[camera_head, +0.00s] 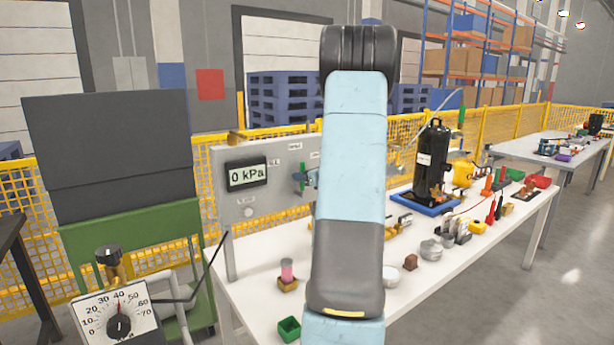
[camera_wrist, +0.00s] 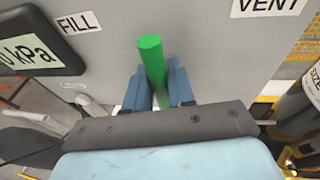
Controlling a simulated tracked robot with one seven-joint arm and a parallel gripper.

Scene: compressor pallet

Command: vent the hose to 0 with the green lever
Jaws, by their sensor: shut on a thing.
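The green lever (camera_head: 301,174) is on the grey panel (camera_head: 229,206), just left of my arm in the head view. In the wrist view the green lever (camera_wrist: 151,55) stands between the FILL label (camera_wrist: 78,22) and the VENT label (camera_wrist: 268,7), tilted slightly. My gripper (camera_wrist: 157,84) has its blue fingers on both sides of the lever and is shut on it. In the head view my gripper (camera_head: 312,178) is mostly hidden behind my arm. The panel display (camera_head: 247,174) reads 0 kPa; it is partly cut off in the wrist view.
A white table (camera_head: 262,277) carries a black compressor (camera_head: 432,160) on a blue tray, a green bin (camera_head: 289,329) and several small parts. Yellow mesh fencing (camera_head: 180,250) runs behind.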

